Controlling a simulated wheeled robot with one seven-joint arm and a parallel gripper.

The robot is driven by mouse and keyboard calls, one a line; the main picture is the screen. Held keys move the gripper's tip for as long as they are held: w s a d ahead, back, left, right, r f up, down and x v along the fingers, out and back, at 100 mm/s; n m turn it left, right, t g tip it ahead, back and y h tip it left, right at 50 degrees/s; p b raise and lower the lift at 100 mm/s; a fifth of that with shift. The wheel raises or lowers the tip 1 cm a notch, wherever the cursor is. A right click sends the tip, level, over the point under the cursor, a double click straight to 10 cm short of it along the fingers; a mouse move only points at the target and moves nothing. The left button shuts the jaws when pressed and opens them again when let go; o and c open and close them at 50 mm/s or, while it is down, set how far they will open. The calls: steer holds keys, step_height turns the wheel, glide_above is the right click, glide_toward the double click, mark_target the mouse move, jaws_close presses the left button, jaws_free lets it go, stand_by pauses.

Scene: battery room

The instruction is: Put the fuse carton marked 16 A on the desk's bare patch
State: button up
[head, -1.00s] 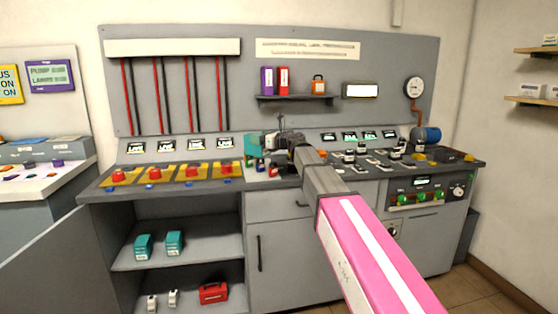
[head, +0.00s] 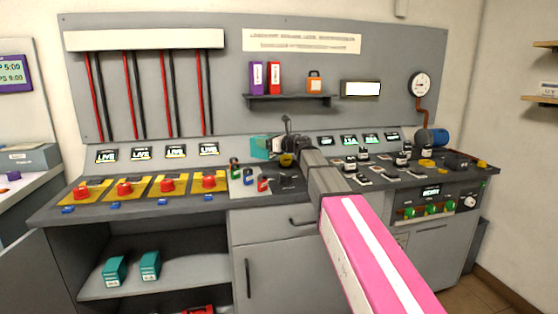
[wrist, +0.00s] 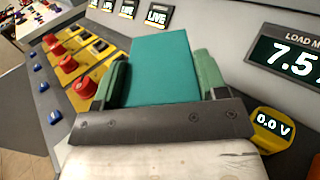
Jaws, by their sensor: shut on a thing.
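My gripper (wrist: 160,78) is shut on a plain teal carton (wrist: 162,55), with one green finger on each side of it. The faces I see of this carton show no marking, so I cannot read its rating. In the head view the held carton (head: 262,148) is above the back of the desk, left of my wrist. Two more teal cartons, a left one (head: 115,270) and a right one (head: 149,265), stand on the open shelf below; their labels are too small to read. The desk (head: 135,207) has a light grey patch (head: 243,203) with small coloured things on its upper part.
Red buttons on yellow plates (head: 125,188) line the desk's left part. Small switches and blocks (head: 363,170) crowd the right part. A wall shelf (head: 290,101) with two binders and an orange box is above. A yellow meter (wrist: 271,126) is close to my gripper's right.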

steer(key=shift+w+d+f, duration=0.15)
steer(key=shift+d+f, duration=0.85)
steer(key=shift+f, duration=0.25)
steer(key=shift+w+d+f, duration=0.15)
steer(key=shift+d+f, duration=0.8)
steer(key=shift+f, duration=0.3)
steer(key=shift+w+d+f, duration=0.15)
steer(key=shift+d+f, duration=0.85)
steer(key=shift+f, duration=0.25)
steer(key=shift+f, duration=0.15)
steer(key=o, duration=1.2)
steer(key=shift+o, duration=0.2)
steer(key=shift+s+d, duration=0.1)
steer(key=shift+d, duration=0.1)
steer(key=v, duration=1.1)
steer(key=shift+s+d, duration=0.1)
steer(key=shift+d, duration=0.15)
